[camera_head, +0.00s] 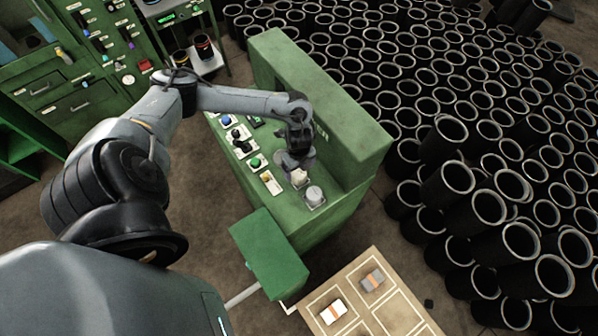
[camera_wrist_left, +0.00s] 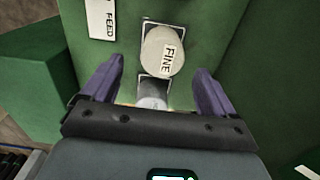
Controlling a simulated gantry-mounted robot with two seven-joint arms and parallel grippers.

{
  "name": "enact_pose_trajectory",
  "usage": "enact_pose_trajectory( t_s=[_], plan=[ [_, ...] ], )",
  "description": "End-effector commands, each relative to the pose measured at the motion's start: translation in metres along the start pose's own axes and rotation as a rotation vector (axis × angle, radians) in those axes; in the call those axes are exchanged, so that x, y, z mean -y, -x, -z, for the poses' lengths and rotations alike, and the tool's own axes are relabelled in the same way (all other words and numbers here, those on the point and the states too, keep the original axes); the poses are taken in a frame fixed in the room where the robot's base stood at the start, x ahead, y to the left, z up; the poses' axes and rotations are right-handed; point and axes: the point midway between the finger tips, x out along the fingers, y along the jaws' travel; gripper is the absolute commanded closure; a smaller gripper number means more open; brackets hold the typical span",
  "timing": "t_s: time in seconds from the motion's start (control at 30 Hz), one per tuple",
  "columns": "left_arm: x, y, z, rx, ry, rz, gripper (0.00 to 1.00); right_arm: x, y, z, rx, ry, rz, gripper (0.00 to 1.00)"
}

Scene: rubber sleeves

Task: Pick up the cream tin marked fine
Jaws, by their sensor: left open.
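The cream tin marked FINE (camera_wrist_left: 160,46) stands on the green cabinet top, showing its round lid and white label in the left wrist view. In the head view the cream tin (camera_head: 299,178) is partly hidden under my left gripper (camera_head: 295,166). In the left wrist view my left gripper (camera_wrist_left: 157,80) is open, with one purple finger on each side. The tin lies between and just beyond the fingertips, with no visible contact. A grey-white tin (camera_head: 314,194) stands close beside it; in the wrist view this tin (camera_wrist_left: 152,94) is partly cut off by the gripper body.
The green cabinet (camera_head: 340,150) has a raised back wall beside the tins. A FEED label (camera_wrist_left: 102,18) and button panels lie along its top. Black sleeves (camera_head: 450,135) crowd the right. A wooden board (camera_head: 350,320) with small boxes lies at the front.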

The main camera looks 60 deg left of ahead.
Motion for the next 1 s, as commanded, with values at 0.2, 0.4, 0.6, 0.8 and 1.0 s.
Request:
enact_pose_trajectory(
  t_s=[0.2,0.4,0.6,0.8,1.0],
  plan=[
    [0.001,-0.022,-0.003,0.000,0.002,-0.004,0.12,-0.003,0.006,0.001,0.001,0.008,-0.007,0.57],
    [0.002,-0.045,-0.004,0.000,0.001,-0.002,0.12,-0.003,0.007,0.002,0.000,0.007,-0.007,0.57],
    [0.003,-0.051,-0.004,0.001,0.000,0.000,0.12,-0.002,0.007,0.002,0.000,0.005,-0.005,0.57],
    [0.003,-0.051,-0.004,0.001,0.000,0.000,0.21,-0.001,0.007,0.002,-0.001,0.000,-0.002,0.57],
    [0.003,-0.051,-0.004,0.000,0.000,0.000,0.52,0.000,0.007,0.003,-0.001,-0.003,0.001,0.57]
  ],
)
